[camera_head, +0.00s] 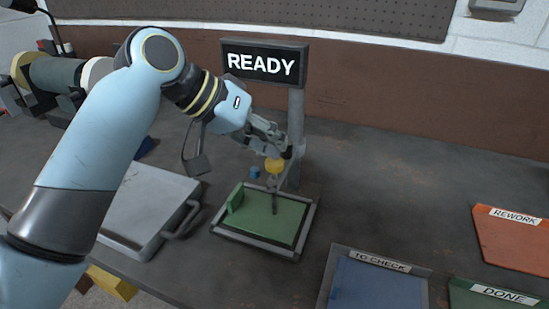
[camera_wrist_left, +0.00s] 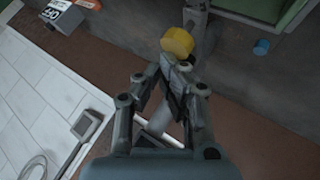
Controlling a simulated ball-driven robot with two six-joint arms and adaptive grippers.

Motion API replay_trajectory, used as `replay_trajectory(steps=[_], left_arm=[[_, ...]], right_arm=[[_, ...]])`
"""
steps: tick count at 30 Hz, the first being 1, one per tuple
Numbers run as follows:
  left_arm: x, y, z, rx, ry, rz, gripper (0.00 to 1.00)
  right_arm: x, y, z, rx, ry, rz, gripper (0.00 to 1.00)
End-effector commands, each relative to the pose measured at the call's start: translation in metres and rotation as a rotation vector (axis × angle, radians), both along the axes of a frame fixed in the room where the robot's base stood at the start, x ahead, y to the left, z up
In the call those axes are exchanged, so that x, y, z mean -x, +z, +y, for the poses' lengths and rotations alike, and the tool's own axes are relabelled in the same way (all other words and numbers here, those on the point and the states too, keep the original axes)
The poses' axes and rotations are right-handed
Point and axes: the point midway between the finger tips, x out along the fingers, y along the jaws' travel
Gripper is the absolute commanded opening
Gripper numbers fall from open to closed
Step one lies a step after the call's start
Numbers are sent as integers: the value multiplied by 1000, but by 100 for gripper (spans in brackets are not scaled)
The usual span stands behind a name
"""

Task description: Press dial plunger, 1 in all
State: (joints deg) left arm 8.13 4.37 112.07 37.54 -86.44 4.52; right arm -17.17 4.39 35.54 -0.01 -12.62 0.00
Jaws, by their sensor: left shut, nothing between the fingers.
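The yellow dial plunger (camera_head: 274,166) stands on the gauge stand above the green fixture plate (camera_head: 288,219); its stem runs down toward the plate. My left gripper (camera_head: 285,150) is just above and behind the yellow top, close to the stand's post. In the left wrist view the yellow top (camera_wrist_left: 177,40) lies right beyond the fingertips of the left gripper (camera_wrist_left: 178,72). The left fingers are shut with nothing between them. I cannot tell whether they touch the plunger. My right gripper is in neither view.
A READY sign (camera_head: 264,63) tops the grey post (camera_head: 296,125). A small blue cap (camera_head: 255,172) is left of the plunger. A grey case (camera_head: 148,208) lies at left. TO CHECK (camera_head: 340,262), REWORK (camera_head: 512,242) and DONE (camera_head: 462,296) trays are at right. Bench between is clear.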

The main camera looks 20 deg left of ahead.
Motion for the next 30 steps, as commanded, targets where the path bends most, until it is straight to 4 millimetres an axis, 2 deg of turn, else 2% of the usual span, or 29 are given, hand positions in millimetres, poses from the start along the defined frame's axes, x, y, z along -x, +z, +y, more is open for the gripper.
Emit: replay_trajectory(steps=[30], left_arm=[[0, -8, 0, 0, 1, -1, 0]], right_arm=[[0, -1, -4, 5, 1, 0, 79]])
